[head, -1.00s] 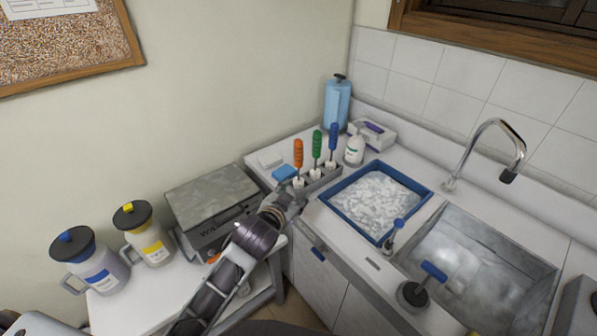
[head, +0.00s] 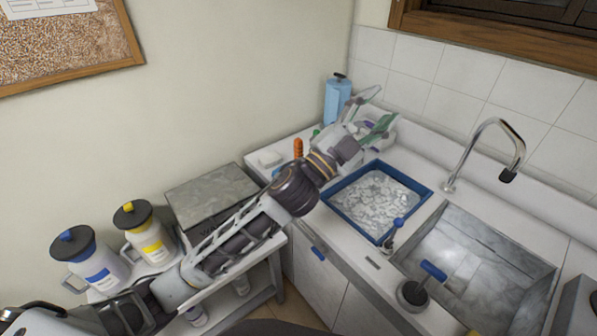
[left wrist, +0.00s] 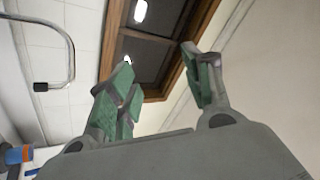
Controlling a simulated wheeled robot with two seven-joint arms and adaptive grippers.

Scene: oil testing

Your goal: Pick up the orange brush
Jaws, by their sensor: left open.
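The orange brush (head: 298,147) stands upright at the back of the counter in the head view. Only the top of its orange handle shows; its lower part is hidden behind my left arm. My left gripper (head: 374,112) is open and empty, to the right of the orange brush and above the counter's back. In the left wrist view, the open left gripper (left wrist: 158,72) shows its green finger pads with nothing between them, tilted up toward the window and wall. My right gripper is out of view.
A blue dispenser bottle (head: 337,100) stands close behind my left gripper. A blue-rimmed tray (head: 426,186) of white pieces lies below it. The sink (head: 470,250) and tap (head: 523,150) are to the right. A grey-topped box (head: 211,192) and jugs stand left.

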